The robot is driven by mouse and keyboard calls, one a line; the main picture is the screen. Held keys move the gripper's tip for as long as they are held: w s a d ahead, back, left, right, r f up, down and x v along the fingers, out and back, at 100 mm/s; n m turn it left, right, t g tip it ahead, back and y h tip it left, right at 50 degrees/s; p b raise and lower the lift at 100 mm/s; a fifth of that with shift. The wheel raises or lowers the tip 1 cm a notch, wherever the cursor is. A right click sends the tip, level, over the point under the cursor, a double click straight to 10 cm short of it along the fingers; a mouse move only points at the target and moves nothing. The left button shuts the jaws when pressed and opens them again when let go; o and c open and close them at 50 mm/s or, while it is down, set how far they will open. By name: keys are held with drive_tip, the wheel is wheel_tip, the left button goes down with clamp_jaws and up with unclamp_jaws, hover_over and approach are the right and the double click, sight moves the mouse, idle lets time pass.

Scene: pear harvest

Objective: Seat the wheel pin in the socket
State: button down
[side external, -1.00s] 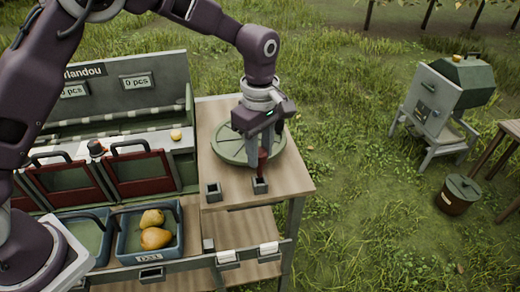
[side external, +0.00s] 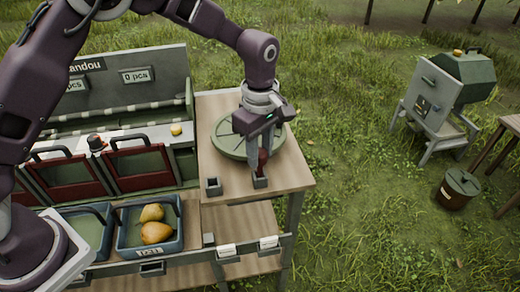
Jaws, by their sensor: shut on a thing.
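My gripper (side external: 258,168) points down over the front of the wooden table. It is shut on a dark red pin (side external: 263,160), the wheel pin. The pin's lower end is at a small grey square socket (side external: 261,183) near the table's front edge. I cannot tell whether the pin is inside the socket or just above it. A second grey square socket (side external: 213,187) stands to the left and looks empty. The round green wheel (side external: 229,142) lies flat on the table behind my gripper, partly hidden by it.
The wooden table (side external: 292,173) is clear to the right. Blue crates stand at lower left; one crate (side external: 122,252) holds two pears (side external: 157,233). Red-framed doors (side external: 140,175) with dark handles are behind them. A green machine (side external: 440,95) and brown bin (side external: 457,190) stand on grass at right.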

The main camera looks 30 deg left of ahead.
drive_tip(key=shift+f, duration=0.15)
drive_tip(key=shift+f, duration=0.75)
drive_tip(key=shift+f, duration=0.15)
drive_tip(key=shift+f, duration=0.35)
drive_tip(key=shift+c, duration=2.4)
unclamp_jaws()
drive_tip(key=shift+r, duration=3)
